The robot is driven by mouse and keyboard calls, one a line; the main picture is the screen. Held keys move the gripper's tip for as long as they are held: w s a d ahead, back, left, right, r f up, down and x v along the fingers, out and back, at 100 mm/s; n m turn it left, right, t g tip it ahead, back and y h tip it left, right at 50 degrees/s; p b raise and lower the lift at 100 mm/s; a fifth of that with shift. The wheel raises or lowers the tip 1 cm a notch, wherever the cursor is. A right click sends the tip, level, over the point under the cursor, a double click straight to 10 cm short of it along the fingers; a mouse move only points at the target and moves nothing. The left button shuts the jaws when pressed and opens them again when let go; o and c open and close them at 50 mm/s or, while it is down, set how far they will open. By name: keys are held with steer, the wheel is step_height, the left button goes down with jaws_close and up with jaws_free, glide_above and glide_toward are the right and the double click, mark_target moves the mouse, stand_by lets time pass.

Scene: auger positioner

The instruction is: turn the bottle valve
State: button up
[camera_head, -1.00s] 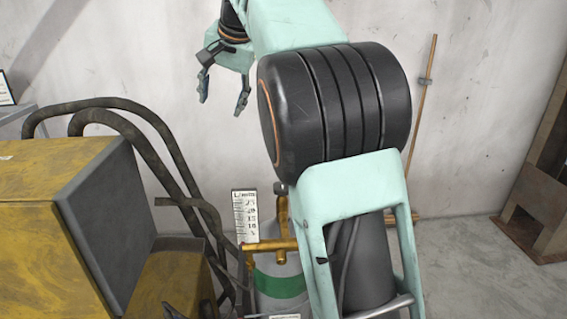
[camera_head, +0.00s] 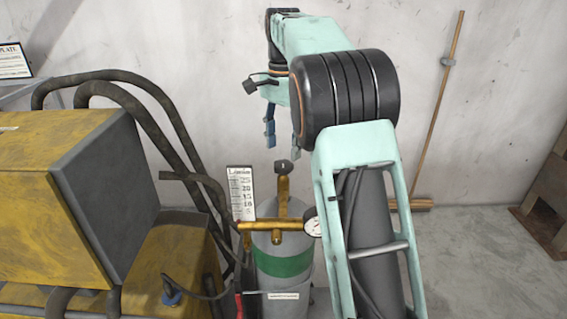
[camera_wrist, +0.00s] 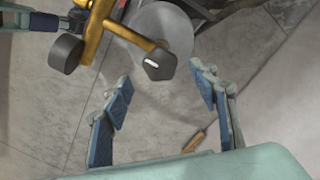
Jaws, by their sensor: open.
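The gas bottle (camera_head: 282,231) stands upright on the floor, grey with a green band. On top is a brass fitting with the dark valve knob (camera_head: 281,167); a pressure gauge (camera_head: 313,226) sits at the right of its crossbar. In the wrist view the knob (camera_wrist: 160,65) is dark with a white mark. My gripper (camera_head: 283,143) is open and empty above the knob in the head view. In the wrist view its two blue-padded fingers (camera_wrist: 163,95) are spread apart, with the knob just beyond and between them, apparently untouched.
A yellow machine (camera_head: 60,200) with a dark panel stands at the left, with thick black hoses (camera_head: 150,115) curving behind it. A broom (camera_head: 444,100) leans on the wall at right.

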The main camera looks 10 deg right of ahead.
mark_target(283, 163)
steer(key=shift+f, duration=2.4)
steer(key=c, duration=1.1)
steer(key=shift+c, duration=0.2)
